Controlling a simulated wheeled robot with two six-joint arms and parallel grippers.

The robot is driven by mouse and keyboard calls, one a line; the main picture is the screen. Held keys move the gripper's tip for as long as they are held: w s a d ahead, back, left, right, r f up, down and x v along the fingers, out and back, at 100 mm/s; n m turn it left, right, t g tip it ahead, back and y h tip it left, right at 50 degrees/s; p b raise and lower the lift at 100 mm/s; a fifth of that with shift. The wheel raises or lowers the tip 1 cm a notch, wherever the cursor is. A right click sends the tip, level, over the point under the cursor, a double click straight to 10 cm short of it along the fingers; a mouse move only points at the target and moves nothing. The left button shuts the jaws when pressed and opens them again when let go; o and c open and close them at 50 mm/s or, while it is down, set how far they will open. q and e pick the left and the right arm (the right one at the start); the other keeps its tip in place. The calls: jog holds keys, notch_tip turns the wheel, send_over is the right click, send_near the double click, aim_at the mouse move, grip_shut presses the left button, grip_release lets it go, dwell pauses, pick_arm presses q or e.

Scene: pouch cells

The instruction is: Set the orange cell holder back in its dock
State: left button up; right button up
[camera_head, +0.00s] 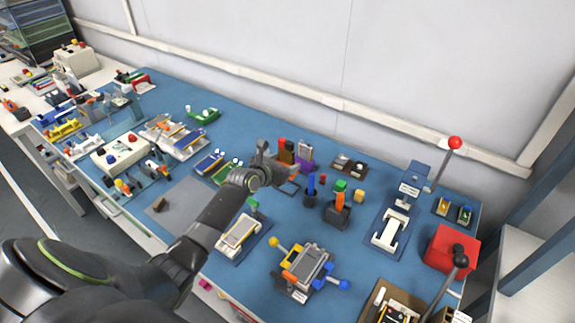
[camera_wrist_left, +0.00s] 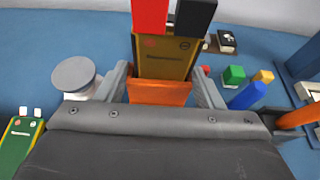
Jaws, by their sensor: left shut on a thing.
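My left gripper (camera_head: 274,163) is shut on the orange cell holder (camera_wrist_left: 160,92). In the left wrist view, the holder sits between the two fingers, with a gold pouch cell (camera_wrist_left: 165,57) standing in it. The cell has one red tab and one black tab at its top. In the head view, the holder and cell (camera_head: 287,153) show just beyond the gripper, partly hidden by it. A dark square frame (camera_head: 290,188) lies on the blue mat just below and right of the gripper; I cannot tell whether it is the dock. My right gripper is not in view.
A purple item (camera_head: 305,155) stands close right of the holder. A blue post (camera_head: 311,188), green block (camera_head: 341,184) and black stand with an orange part (camera_head: 338,210) are further right. A green board (camera_head: 222,170) lies left. A lever press (camera_head: 392,228) stands at right.

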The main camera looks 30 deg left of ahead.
pick_arm(q)
jog(key=shift+w+f, duration=0.1)
jog(key=shift+w, duration=0.1)
jog(key=shift+s+r, duration=0.2)
jog(key=shift+p, duration=0.6)
jog(key=shift+f+b, duration=1.65)
jog(key=shift+f, duration=0.95)
jog(key=shift+p, duration=0.7)
jog(key=shift+f, duration=0.25)
jog(key=shift+r, duration=0.15)
jog(key=shift+r+p, duration=0.3)
jog(key=shift+p, duration=0.2)
